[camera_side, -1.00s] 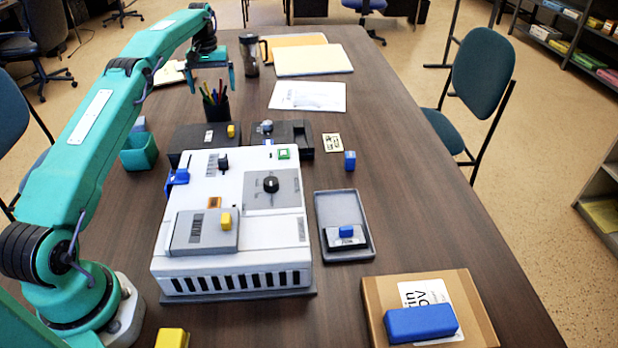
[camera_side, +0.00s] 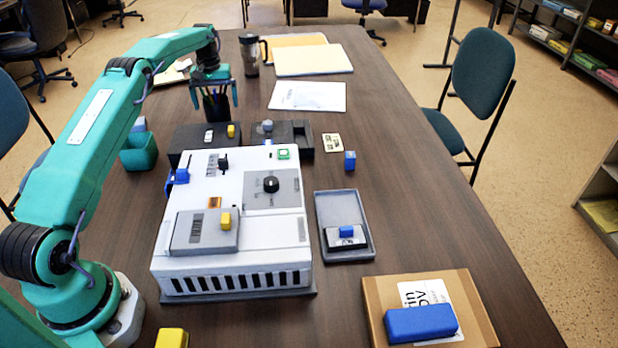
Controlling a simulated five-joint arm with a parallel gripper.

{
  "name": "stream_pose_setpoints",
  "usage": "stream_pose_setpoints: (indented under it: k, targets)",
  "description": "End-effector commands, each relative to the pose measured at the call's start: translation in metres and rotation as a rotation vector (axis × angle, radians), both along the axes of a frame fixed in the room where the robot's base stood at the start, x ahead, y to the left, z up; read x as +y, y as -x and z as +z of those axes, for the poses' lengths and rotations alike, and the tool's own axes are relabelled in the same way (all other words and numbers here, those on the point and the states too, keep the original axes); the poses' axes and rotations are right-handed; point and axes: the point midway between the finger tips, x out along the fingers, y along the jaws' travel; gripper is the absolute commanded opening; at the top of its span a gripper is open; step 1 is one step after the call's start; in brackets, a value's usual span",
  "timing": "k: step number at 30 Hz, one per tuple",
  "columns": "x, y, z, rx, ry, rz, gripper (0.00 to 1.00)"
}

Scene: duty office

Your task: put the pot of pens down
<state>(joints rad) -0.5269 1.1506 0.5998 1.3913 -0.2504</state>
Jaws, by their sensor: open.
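The dark pot of pens (camera_side: 216,108) stands upright on the brown table, behind the black boxes at the back of the white device. My gripper (camera_side: 215,102) is lowered over it from above, with one teal finger on the pot's left and the other on its right. The jaws are open, and a gap seems to show beside the pot. The gripper's body and fingers hide most of the pens.
The white device (camera_side: 260,232) fills the middle of the table. Black boxes (camera_side: 190,138) lie just in front of the pot. A teal cup (camera_side: 139,152) stands left, a tumbler (camera_side: 250,55) behind. Papers (camera_side: 308,96) lie to the right.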

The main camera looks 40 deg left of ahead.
Motion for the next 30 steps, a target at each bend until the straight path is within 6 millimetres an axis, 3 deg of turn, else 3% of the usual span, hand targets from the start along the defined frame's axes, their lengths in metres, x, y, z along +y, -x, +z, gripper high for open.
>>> stream_pose_setpoints:
  k: [14,22,24,30]
  targets:
    - [0.0001,0.0000,-0.0004,0.000,0.000,0.000,0.98]
    - [0.0001,0.0000,-0.0003,0.000,0.000,0.000,0.47]
    - [0.0002,-0.0001,0.0003,-0.001,-0.001,0.000,0.41]
    - [0.0002,-0.0002,0.0007,-0.001,-0.001,0.000,0.41]
